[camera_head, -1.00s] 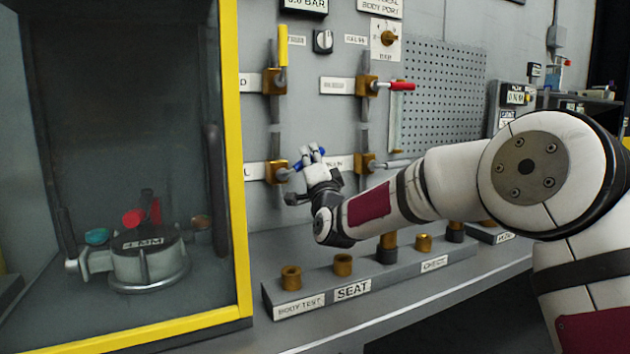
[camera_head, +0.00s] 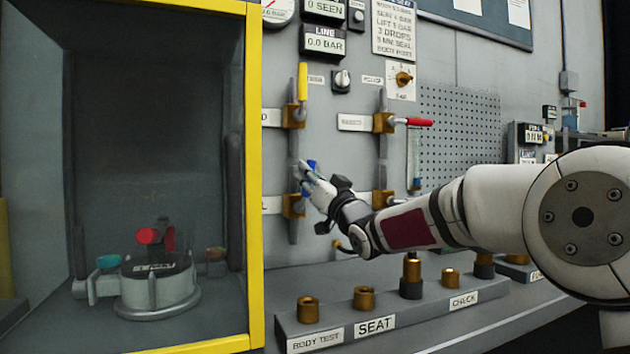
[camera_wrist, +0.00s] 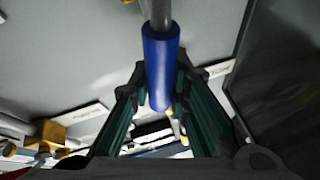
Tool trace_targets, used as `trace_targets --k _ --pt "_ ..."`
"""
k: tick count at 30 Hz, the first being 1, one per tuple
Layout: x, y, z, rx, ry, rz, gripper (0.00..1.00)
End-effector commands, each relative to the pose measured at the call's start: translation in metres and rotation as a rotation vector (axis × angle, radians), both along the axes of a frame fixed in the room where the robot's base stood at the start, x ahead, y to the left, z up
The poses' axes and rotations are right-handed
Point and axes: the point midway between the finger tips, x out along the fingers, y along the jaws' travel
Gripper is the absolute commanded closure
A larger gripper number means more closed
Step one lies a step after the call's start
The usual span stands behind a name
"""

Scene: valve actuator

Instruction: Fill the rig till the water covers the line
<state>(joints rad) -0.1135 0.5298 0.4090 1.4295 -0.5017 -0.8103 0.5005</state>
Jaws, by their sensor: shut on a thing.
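My gripper (camera_head: 312,182) is shut on the blue lever handle (camera_wrist: 161,62) of the lower left brass valve (camera_head: 293,205) on the panel. In the head view the blue handle (camera_head: 312,165) points up and slightly right, partly hidden by the fingers. The rig stands behind the yellow-framed screen: a round grey body (camera_head: 157,285) with a red part on top and a teal cap at its left. A clear upright sight tube (camera_head: 414,160) is on the panel at right; its water level is too small to tell. The line readout (camera_head: 323,44) shows 0.0 BAR.
A yellow lever (camera_head: 302,82) points up and a red lever (camera_head: 419,122) points right. The lower right valve (camera_head: 383,198) is partly behind my arm. Brass plugs stand on a labelled rack (camera_head: 340,333) below. The yellow frame (camera_head: 254,180) stands left of my gripper.

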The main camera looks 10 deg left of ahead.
Motion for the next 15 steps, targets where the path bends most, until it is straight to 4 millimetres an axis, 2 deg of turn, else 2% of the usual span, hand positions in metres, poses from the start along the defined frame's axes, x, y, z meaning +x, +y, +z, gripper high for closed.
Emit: trace_targets --k 15 --pt "-0.0054 0.0086 0.0001 -0.089 -0.057 0.003 1.0"
